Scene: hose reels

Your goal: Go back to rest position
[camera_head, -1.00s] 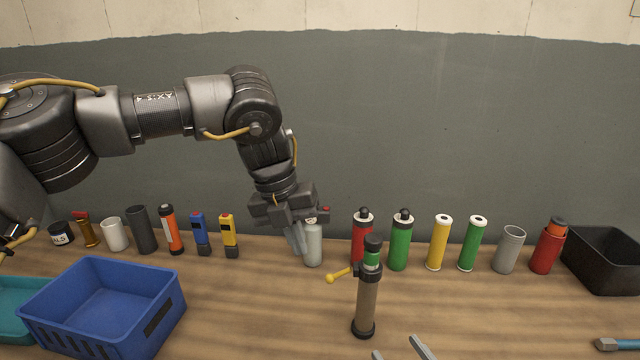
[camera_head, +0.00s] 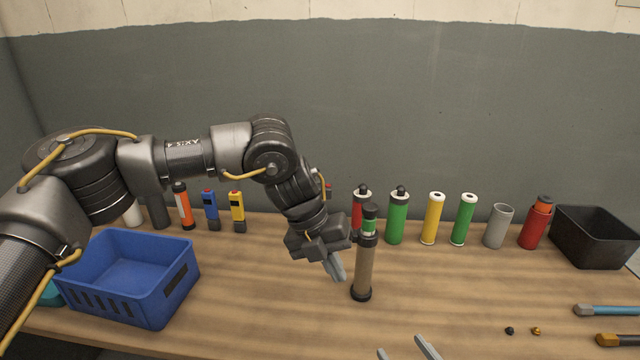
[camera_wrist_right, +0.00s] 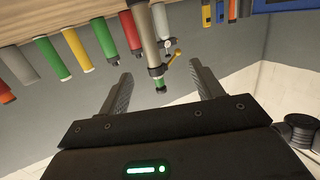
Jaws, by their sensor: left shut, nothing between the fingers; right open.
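My left gripper (camera_head: 336,266) is shut and empty, pointing down over the table just left of the upright brown tube tool (camera_head: 363,272). In the head view it lies close beside the tool; I cannot tell if they touch. My right gripper (camera_head: 408,348) shows only its fingertips at the bottom edge in the head view. In the right wrist view the right gripper (camera_wrist_right: 160,84) is open, with nothing held. The tool (camera_wrist_right: 148,45) shows there beyond the fingers, its green and black end between them in the picture.
A blue crate (camera_head: 180,290) stands at left. Along the back stand several cylinders, among them green (camera_head: 398,218), yellow (camera_head: 432,220) and red (camera_head: 532,230). A black bin (camera_head: 597,260) is at right. Two blue- and orange-handled tools lie front right.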

